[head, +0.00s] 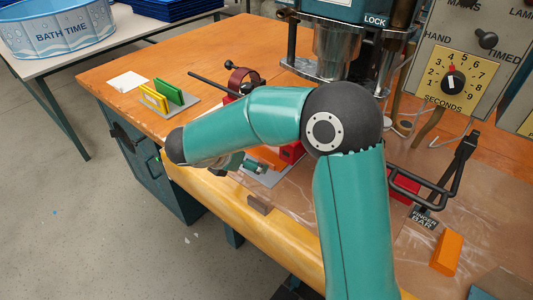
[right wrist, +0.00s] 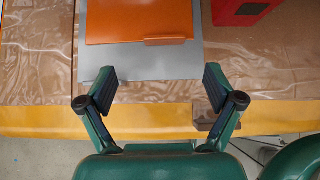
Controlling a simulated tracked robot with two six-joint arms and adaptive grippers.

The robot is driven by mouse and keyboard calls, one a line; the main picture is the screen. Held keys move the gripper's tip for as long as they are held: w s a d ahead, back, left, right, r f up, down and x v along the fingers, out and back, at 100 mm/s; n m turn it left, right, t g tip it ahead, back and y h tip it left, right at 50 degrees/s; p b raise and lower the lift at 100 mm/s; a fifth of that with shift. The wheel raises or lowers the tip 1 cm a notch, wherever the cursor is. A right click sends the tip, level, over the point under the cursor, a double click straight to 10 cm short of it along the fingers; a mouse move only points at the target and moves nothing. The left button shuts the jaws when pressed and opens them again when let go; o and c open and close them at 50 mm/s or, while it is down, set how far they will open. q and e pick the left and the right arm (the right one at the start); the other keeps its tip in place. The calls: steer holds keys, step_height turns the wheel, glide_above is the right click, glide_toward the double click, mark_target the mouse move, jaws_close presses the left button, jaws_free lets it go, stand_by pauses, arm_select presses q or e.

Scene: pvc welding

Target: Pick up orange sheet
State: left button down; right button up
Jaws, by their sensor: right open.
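The orange sheet (right wrist: 135,20) lies flat on a grey plate (right wrist: 150,62) on the bench, with a small tab at its near edge. It runs out of the top of the right wrist view. In the head view only a piece of the orange sheet (head: 268,156) shows, as my right arm covers much of it. My right gripper (right wrist: 160,80) is open and empty. Its fingertips lie either side of the grey plate's near part in the right wrist view, short of the sheet. Its height above the bench is hard to tell. My left gripper is not in view.
A red block (head: 291,151) stands right of the sheet. A small brown block (head: 260,204) sits at the yellow front edge (head: 215,198). A green and yellow holder (head: 168,97) stands left; the press (head: 340,45) stands behind. An orange block (head: 447,252) is at lower right.

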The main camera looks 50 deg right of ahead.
mark_target(264, 162)
steer(key=shift+x, duration=1.15)
steer(key=x, duration=0.2)
steer(key=s+x, duration=0.1)
steer(key=x, duration=0.1)
steer(key=shift+d+b, duration=0.1)
steer(key=shift+b, duration=0.2)
steer(key=shift+w+d+f, duration=0.15)
steer(key=shift+d+f, duration=0.2)
steer(key=c, duration=1.5)
